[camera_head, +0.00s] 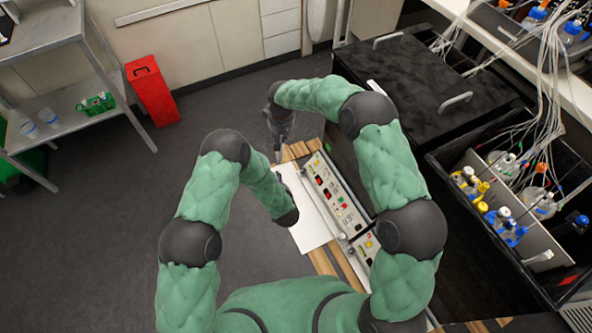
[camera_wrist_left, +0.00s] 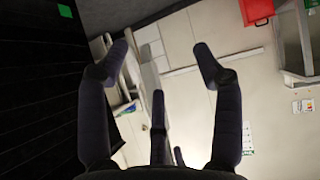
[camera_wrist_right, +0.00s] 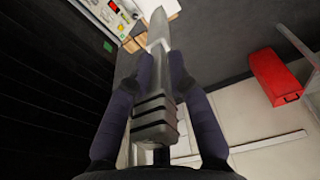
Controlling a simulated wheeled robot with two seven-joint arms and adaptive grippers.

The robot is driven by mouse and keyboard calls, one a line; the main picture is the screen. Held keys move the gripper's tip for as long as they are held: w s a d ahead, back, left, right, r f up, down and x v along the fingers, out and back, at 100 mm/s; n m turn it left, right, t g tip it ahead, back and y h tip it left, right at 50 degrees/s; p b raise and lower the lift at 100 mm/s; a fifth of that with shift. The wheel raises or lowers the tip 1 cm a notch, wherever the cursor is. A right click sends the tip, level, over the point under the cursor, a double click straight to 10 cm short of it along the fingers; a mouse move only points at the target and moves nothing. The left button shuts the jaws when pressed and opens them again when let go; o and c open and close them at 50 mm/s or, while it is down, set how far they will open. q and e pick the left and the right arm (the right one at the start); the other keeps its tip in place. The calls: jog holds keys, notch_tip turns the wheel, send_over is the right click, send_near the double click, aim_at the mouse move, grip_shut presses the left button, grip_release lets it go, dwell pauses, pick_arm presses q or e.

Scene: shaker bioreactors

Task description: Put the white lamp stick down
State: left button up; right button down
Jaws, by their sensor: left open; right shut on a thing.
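The white lamp stick (camera_wrist_right: 157,75) is a long grey-white piece with a ridged grip end, seen in the right wrist view. My right gripper (camera_wrist_right: 162,65) is shut around it, one finger on each side. In the head view my right gripper (camera_head: 277,140) hangs beyond the far end of the wooden top, and the stick there is too small to make out clearly. My left gripper (camera_wrist_left: 162,52) is open and empty in the left wrist view, fingers wide apart. In the head view my left forearm hides it.
A white sheet (camera_head: 308,222) lies on the wooden top (camera_head: 299,149) beside a control panel (camera_head: 335,192). A black shaker box (camera_head: 420,85) and bottles with tubing stand right. A red bin (camera_head: 152,92) and metal shelf (camera_head: 45,45) stand left. The floor between is clear.

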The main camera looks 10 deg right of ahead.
aim_at(283, 151)
pick_arm(q)
jog(key=d+r+n+t+y, duration=0.1)
jog(key=d+r+t+y, duration=0.2)
jog(key=d+r, duration=0.3)
jog(key=shift+w+d+r+t+y, duration=0.3)
jog(key=shift+d+t+y, duration=0.1)
jog(key=shift+d+t, duration=0.5)
jog(key=x, duration=1.2)
jog(key=shift+f, duration=0.1)
